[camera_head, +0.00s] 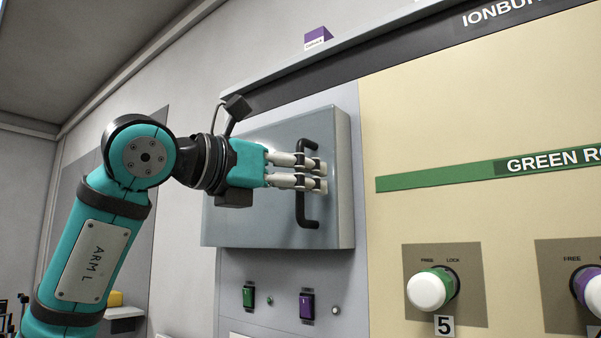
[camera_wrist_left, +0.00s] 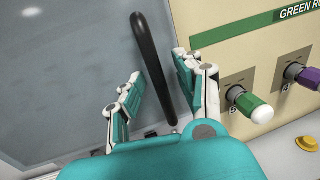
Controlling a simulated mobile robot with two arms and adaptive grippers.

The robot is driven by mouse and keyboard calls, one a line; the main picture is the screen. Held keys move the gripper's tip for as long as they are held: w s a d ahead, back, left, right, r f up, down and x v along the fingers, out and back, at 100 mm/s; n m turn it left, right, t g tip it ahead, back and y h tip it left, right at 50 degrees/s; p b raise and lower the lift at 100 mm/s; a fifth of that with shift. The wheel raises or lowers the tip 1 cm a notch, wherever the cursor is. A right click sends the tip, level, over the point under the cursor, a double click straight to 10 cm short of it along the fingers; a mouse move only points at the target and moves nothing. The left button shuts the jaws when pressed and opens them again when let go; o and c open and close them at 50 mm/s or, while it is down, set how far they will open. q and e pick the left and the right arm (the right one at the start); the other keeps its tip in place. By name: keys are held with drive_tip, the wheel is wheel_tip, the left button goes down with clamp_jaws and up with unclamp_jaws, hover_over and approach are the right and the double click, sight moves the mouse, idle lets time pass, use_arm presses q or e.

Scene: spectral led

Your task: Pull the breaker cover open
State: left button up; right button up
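The breaker cover (camera_head: 250,220) is a grey metal box front on the wall panel, and it looks closed. Its black vertical bar handle (camera_head: 302,212) is near the cover's right edge. My left gripper (camera_head: 316,177) reaches across the cover to the handle, with its fingers overlapping the handle's middle. In the left wrist view, the fingers of the left gripper (camera_wrist_left: 160,68) stand apart on either side of the handle (camera_wrist_left: 150,50), with a gap still visible. The cover (camera_wrist_left: 60,70) fills the left of that view. My right gripper is not in view.
Below the cover are a green switch (camera_head: 249,297) and a purple switch (camera_head: 306,305). To the right is a cream panel (camera_head: 450,110) with a green-and-white knob (camera_head: 432,289) and a purple knob (camera_head: 588,288). A purple block (camera_head: 317,37) sits on the ledge above.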

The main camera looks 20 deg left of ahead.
use_arm(q)
drive_tip(key=shift+c, duration=0.4)
clamp_jaws()
